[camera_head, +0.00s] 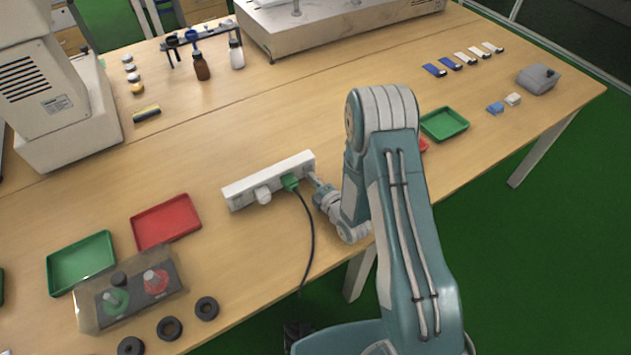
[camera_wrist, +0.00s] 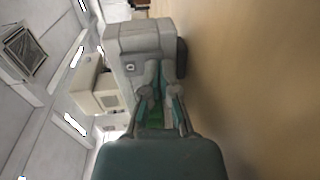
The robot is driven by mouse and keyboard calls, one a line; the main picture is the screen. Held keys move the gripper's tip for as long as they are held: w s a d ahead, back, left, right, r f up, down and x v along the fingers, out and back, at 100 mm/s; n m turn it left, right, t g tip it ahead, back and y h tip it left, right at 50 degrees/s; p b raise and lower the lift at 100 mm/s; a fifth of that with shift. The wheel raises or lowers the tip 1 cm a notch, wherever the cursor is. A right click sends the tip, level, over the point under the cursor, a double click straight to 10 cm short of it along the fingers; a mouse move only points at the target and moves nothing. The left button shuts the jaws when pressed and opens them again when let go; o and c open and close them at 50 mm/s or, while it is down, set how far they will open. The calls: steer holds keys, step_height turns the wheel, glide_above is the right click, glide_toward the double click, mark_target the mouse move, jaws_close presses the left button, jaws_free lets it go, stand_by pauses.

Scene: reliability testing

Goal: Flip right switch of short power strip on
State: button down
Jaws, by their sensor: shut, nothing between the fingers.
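A short white power strip (camera_head: 240,190) lies at an angle on the table in the head view. A green plug (camera_head: 291,183) with a black cable and a white plug (camera_head: 263,195) sit in its front side. My gripper (camera_head: 314,178) is at the strip's right end, close to it; I cannot tell whether it touches. In the wrist view my gripper (camera_wrist: 160,100) has its fingers shut and empty, pointing at a pale grey block (camera_wrist: 135,40) that appears to be the strip's near end. The right switch's position is too small to tell.
A red tray (camera_head: 165,222) and a green tray (camera_head: 82,262) lie to the left. A box with green and red buttons (camera_head: 135,290) sits at the front left. Another green tray (camera_head: 444,124) lies right of my arm.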

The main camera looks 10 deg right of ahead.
steer(key=shift+w+a, duration=0.1)
steer(key=shift+w, duration=0.05)
stand_by(0.3)
steer(key=v, duration=1.2)
steer(key=shift+f, duration=0.1)
